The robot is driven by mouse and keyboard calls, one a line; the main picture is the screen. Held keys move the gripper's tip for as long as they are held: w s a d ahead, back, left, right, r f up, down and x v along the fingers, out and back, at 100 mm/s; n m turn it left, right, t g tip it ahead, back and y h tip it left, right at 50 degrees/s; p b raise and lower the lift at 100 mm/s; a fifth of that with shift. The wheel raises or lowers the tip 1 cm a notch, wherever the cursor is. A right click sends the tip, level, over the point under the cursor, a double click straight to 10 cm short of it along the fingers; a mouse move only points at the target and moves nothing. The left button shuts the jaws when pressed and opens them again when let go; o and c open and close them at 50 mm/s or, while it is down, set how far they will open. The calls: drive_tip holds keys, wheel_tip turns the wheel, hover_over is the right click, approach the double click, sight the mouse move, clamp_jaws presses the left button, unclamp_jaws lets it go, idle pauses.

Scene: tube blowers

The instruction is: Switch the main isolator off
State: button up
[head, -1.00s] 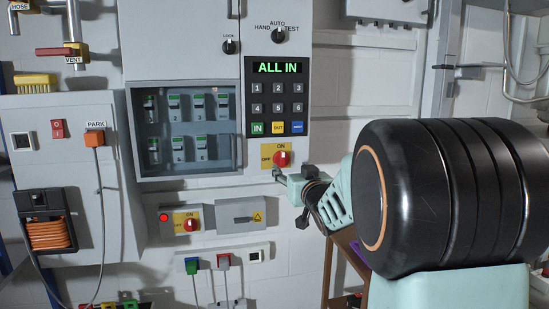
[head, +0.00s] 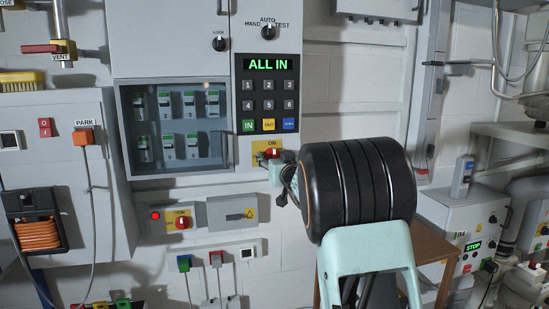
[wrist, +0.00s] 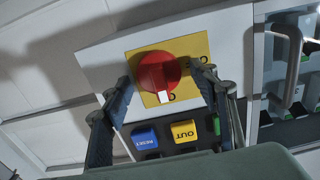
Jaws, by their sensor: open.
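A red rotary knob on a yellow ON/OFF plate (head: 257,146) sits below the keypad in the head view. The red knob (wrist: 158,72) is large in the wrist view, which looks upside down. Its white mark is on the side by the partly covered ON lettering. My gripper (head: 274,168) is at this switch in the head view and partly covers it. In the wrist view my gripper (wrist: 163,80) is open, with one finger on each side of the knob. I cannot tell whether the fingers touch it.
A second red knob (head: 182,223) on a yellow plate is lower left, beside a lit red lamp (head: 155,215). The keypad (head: 268,97) reads ALL IN. The OUT button (wrist: 184,131) and RESET button (wrist: 145,137) lie close to my fingers. A glazed breaker cabinet (head: 178,128) stands left.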

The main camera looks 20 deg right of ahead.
drive_tip(key=shift+c, duration=0.7)
drive_tip(key=c, duration=1)
drive_tip(key=shift+n+b, duration=0.3)
drive_tip(key=shift+b, duration=0.15)
drive_tip(key=shift+a+f+n+b, duration=0.1)
drive_tip(key=shift+n+b, duration=1.95)
drive_tip(key=shift+n, duration=0.8)
drive_tip(key=shift+a+f+n+b, duration=0.1)
drive_tip(key=shift+n+b, duration=1.9)
drive_tip(key=shift+n, duration=0.9)
drive_tip(key=shift+a+f+n+b, duration=0.1)
drive_tip(key=shift+n+b, duration=1.95)
drive_tip(key=shift+n, duration=0.8)
